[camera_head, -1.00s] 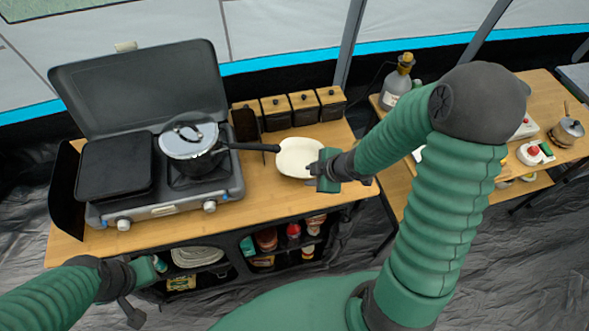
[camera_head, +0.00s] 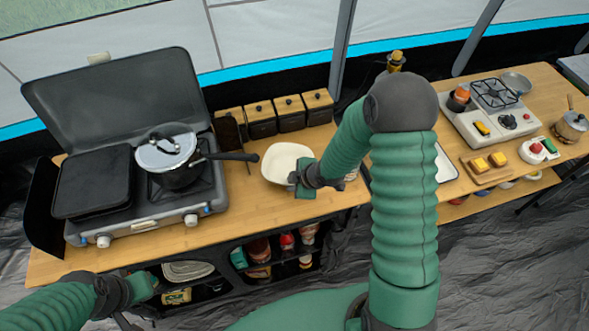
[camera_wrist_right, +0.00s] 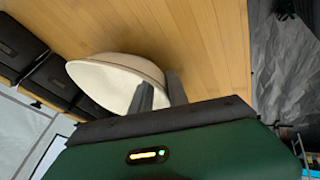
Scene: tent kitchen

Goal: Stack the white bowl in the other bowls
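The white bowl (camera_head: 284,158) stands upright near the right end of the wooden counter. My right gripper (camera_head: 294,180) is at its near right rim. In the right wrist view the bowl (camera_wrist_right: 108,76) has one finger inside and one outside its wall, with a visible gap, so the gripper (camera_wrist_right: 160,95) looks open around the rim. My left gripper (camera_head: 128,318) is low at the left, in front of the counter and away from the bowls; its fingers are barely visible. Part of a small patterned item (camera_head: 352,174) shows behind my right arm; I cannot tell whether it is a bowl.
A stove (camera_head: 145,225) with a lidded pan (camera_head: 172,175) stands left; the pan's handle (camera_head: 235,156) points towards the bowl. Wooden-lidded boxes (camera_head: 290,117) line the back. A second table (camera_head: 543,85) at right holds a burner (camera_head: 492,118) and small rounded items on its lower shelf.

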